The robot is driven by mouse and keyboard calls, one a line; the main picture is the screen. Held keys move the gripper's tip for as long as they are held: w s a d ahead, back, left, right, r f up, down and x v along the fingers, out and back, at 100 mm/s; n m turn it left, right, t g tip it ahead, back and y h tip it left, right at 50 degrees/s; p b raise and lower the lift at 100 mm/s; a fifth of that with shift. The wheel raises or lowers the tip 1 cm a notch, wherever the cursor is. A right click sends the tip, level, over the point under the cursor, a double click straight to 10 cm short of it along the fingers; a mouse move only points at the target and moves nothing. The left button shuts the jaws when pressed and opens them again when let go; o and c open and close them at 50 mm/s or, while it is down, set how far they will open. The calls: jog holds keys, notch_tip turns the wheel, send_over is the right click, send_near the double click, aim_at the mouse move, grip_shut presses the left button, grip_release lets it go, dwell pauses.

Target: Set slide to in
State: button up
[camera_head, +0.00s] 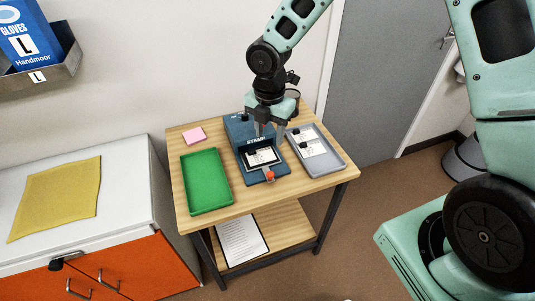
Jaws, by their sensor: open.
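A blue stamp machine (236,131) marked "STAMP" stands in the middle of the wooden table. Its slide (259,158), a dark tray with a white card on it, shows at the front of the machine, out from under the stamp head. A small red knob (270,175) sits at the slide's near end. My gripper (268,134) points down at the back right of the machine, open. It is behind the red knob and apart from it. The arm and fingers hide part of the machine's top; whether a finger touches the machine I cannot tell.
A green tray (190,187) lies left of the machine. A grey tray (332,163) with white cards and a dark item lies close on its right. A pink pad (193,136) is at the back left. The table's front edge (270,207) is clear.

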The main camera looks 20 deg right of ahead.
aim_at(270, 173)
jog(key=shift+n, duration=0.6)
jog(key=f+p, duration=0.1)
jog(key=f, duration=0.4)
jog(key=w+f+p, duration=0.1)
jog(key=f, duration=0.5)
jog(key=d+f+p, duration=0.1)
jog(key=f, duration=0.5)
jog(key=shift+w+f, duration=0.15)
jog(key=shift+f, duration=0.05)
grip_shut()
jog(key=shift+w, duration=0.1)
